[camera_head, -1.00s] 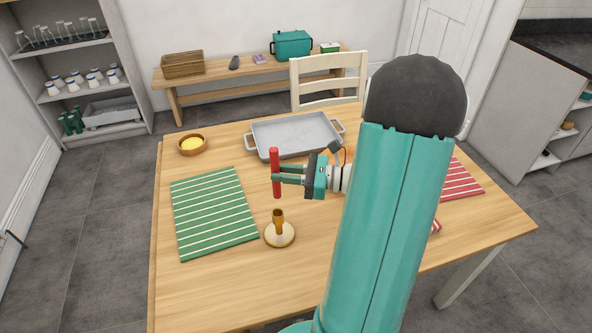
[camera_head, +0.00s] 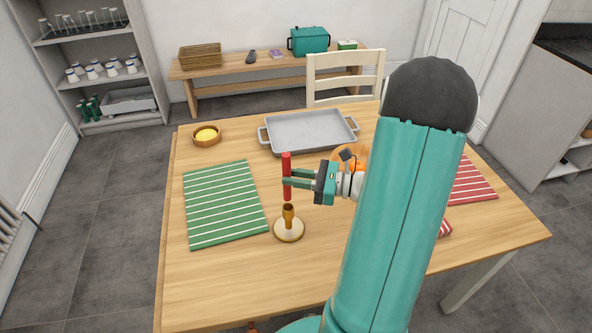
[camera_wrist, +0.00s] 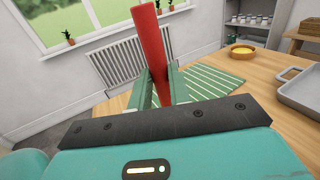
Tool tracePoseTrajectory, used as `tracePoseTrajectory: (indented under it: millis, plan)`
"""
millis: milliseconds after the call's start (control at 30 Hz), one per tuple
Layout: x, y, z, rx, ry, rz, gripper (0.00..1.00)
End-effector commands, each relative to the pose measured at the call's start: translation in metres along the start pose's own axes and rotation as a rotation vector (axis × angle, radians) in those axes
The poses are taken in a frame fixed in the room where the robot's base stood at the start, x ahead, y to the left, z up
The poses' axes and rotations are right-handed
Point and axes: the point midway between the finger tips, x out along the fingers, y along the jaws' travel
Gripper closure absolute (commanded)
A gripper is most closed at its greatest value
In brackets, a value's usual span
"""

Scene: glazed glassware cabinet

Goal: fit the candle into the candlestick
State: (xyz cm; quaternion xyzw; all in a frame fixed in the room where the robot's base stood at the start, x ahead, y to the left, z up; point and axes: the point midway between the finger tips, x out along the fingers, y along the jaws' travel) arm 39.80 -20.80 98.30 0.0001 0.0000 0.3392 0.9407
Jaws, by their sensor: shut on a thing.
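The red candle (camera_head: 286,176) is held upright between the fingers of my gripper (camera_head: 288,183). It also shows in the wrist view (camera_wrist: 151,50), rising between the two green fingers. The candlestick (camera_head: 289,228) has a pale round base and a brass-coloured socket, and stands upright on the table. In the head view the candle's lower end appears just above the socket, apart from it by a small gap. The candlestick cannot be made out in the wrist view.
A green striped mat (camera_head: 222,203) lies left of the candlestick. A grey tray (camera_head: 310,132) and a wooden bowl with yellow contents (camera_head: 206,135) stand behind. A red striped cloth (camera_head: 470,183) lies at right, partly behind my arm.

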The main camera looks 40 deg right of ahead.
Motion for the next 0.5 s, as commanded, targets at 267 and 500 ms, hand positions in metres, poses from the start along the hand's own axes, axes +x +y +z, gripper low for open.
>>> tracePoseTrajectory:
  millis: [267, 500]
  plan:
    - [-0.002, -0.001, -0.021, 0.001, 0.000, 0.000, 1.00]
    - [-0.002, -0.001, -0.026, -0.001, 0.000, 0.000, 1.00]
